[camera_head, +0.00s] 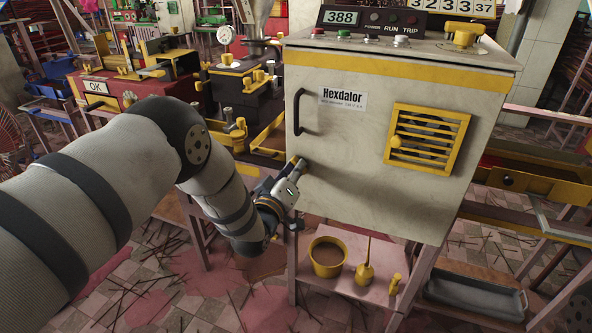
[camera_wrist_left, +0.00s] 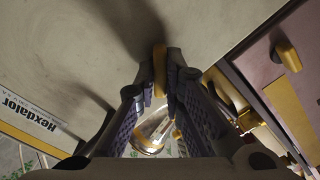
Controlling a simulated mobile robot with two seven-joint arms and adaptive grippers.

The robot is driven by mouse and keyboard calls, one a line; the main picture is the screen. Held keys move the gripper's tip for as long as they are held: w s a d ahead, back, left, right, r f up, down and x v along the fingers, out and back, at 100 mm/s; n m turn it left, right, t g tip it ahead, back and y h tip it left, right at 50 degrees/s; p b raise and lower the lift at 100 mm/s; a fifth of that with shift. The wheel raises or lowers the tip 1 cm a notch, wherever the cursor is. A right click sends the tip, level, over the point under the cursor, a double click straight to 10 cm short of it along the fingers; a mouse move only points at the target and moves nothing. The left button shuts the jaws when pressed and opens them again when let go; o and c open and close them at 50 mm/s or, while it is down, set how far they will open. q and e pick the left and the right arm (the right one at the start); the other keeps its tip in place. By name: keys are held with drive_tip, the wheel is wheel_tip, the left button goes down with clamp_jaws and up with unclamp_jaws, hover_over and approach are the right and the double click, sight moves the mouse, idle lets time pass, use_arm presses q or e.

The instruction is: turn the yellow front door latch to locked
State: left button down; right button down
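The pale Hexdalor cabinet door (camera_head: 350,150) faces me, with a black handle (camera_head: 299,111) at its upper left. My left gripper (camera_head: 299,166) is at the door's lower left edge, below that handle. In the left wrist view, the yellow latch (camera_wrist_left: 159,70) stands between the fingertips of my left gripper (camera_wrist_left: 160,76), which close in on it from both sides. In the head view, the gripper hides the latch. My right gripper is not in view.
A yellow vent grille (camera_head: 427,138) is on the door's right side. A yellow pot (camera_head: 327,257) and a yellow oil can (camera_head: 365,268) stand on the shelf below. A black machine with yellow fittings (camera_head: 238,88) stands close on the left.

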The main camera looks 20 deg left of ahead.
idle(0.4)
use_arm(q)
drive_tip(key=shift+m+p, duration=0.5)
drive_tip(key=shift+m, duration=5.8)
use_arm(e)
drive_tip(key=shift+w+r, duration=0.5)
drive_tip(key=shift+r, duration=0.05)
use_arm(q)
drive_tip(key=c, duration=1.7)
unclamp_jaws()
